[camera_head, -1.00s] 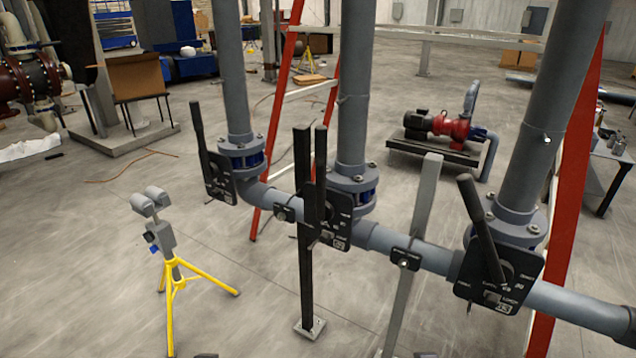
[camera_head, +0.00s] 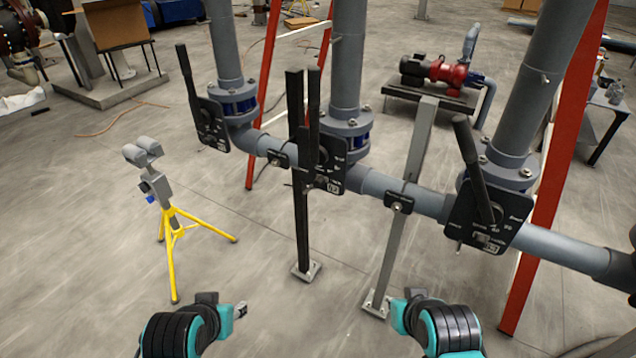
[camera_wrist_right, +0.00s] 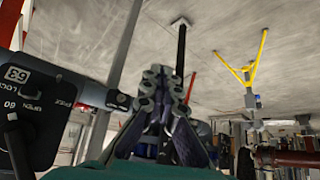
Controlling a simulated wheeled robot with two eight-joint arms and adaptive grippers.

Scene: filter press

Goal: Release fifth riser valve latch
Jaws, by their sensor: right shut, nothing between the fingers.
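Three riser valves show in the head view. Each has a dark plate and a black lever: left valve plate (camera_head: 212,125), middle valve plate (camera_head: 328,172), right valve plate (camera_head: 490,218). All three levers lean up and left or stand near upright. Which valve is the fifth cannot be told. The right valve's plate seems to be the one at the left of the right wrist view (camera_wrist_right: 38,108), upside down and close, with its latch details unclear. My right gripper (camera_wrist_right: 166,78) is shut and empty, apart from that plate.
A grey horizontal pipe (camera_head: 420,199) links the valves. A black post (camera_head: 303,235) and a grey post (camera_head: 392,245) stand below it. Red ladder legs (camera_head: 563,150) rise behind. A yellow tripod (camera_head: 172,235) stands at left. The floor between is clear.

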